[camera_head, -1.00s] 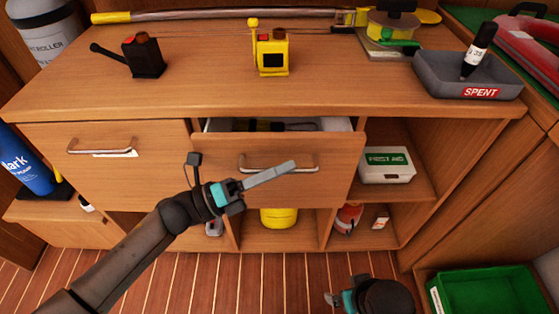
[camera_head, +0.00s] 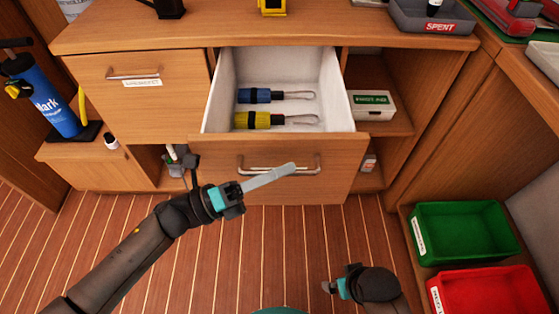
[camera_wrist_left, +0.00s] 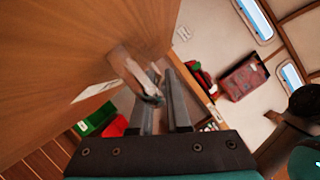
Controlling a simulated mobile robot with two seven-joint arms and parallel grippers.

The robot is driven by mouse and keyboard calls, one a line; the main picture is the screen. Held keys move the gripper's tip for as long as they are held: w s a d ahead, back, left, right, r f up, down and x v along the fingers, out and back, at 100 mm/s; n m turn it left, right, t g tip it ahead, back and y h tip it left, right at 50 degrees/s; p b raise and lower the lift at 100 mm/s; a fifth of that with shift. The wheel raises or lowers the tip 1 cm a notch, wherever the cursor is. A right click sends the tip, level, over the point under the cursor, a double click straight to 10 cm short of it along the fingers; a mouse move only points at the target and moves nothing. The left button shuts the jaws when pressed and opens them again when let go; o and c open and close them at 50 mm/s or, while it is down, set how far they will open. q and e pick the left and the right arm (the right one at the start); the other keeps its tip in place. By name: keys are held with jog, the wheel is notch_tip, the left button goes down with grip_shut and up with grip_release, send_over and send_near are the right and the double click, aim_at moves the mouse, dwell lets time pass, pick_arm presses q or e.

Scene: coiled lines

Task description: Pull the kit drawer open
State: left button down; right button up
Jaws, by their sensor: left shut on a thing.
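The kit drawer (camera_head: 345,180) stands well out of the wooden cabinet, its white inside showing. A blue-handled tool (camera_head: 258,96) and a yellow-handled tool (camera_head: 256,120), each with a wire loop, lie in it. My left gripper (camera_head: 288,170) is at the metal bar handle (camera_head: 310,170) on the drawer front, shut on it. In the left wrist view the handle (camera_wrist_left: 128,70) reaches in between the fingers (camera_wrist_left: 163,95), beside the wooden drawer front (camera_wrist_left: 60,50). My right gripper (camera_head: 331,287) is low in the head view, away from the drawer; its jaws are too small to judge.
A shut drawer (camera_head: 135,95) is to the left. A first aid box (camera_head: 372,104) sits on the shelf to the right. A green bin (camera_head: 465,233) and a red bin (camera_head: 495,290) stand at lower right. The plank floor (camera_head: 255,240) before the drawer is clear.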

pick_arm(q)
jog(key=shift+s, duration=0.75)
pick_arm(e)
jog(key=shift+s+f, duration=0.25)
jog(key=shift+s, duration=0.3)
jog(key=shift+w, duration=0.1)
pick_arm(q)
jog(key=c, duration=0.9)
grip_release()
jog(key=p+v, duration=0.1)
jog(key=v, duration=1.4)
jog(key=shift+a, duration=0.15)
pick_arm(e)
jog(key=shift+s+d+f, duration=0.15)
jog(key=shift+s+f, duration=0.25)
jog(key=shift+f, duration=0.3)
jog(key=shift+s, duration=0.1)
